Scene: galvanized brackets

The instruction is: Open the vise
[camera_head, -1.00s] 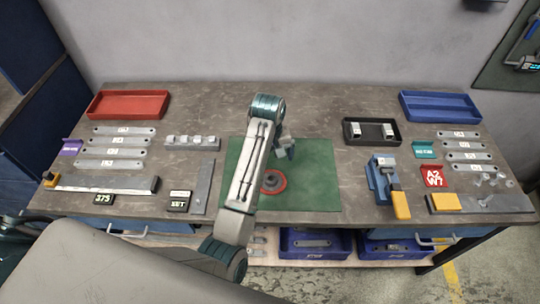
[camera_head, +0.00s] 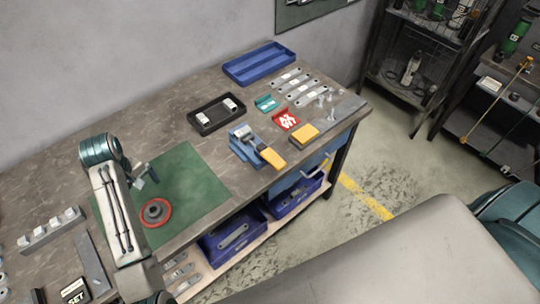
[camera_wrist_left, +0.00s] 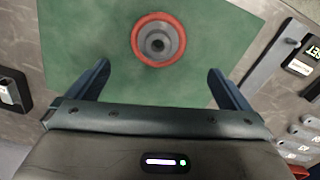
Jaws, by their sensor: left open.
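The vise (camera_head: 243,149) is a small blue body with a grey metal top. It sits near the front edge of the bench, and its yellow handle (camera_head: 272,158) points toward the front right. The gap between its jaws is too small to make out. My left gripper (camera_head: 146,176) is over the green mat, left of the vise and well apart from it. In the left wrist view my left gripper (camera_wrist_left: 160,84) has its two blue fingers spread wide with nothing between them. The vise is not in the wrist view. My right gripper is out of view.
A round grey piece with a red ring (camera_head: 156,212) lies on the green mat (camera_head: 200,190). A black tray (camera_head: 205,124) stands behind the vise. A red label block (camera_head: 286,120) and a yellow block (camera_head: 304,134) are to its right. A blue tray (camera_head: 259,66) is farther back.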

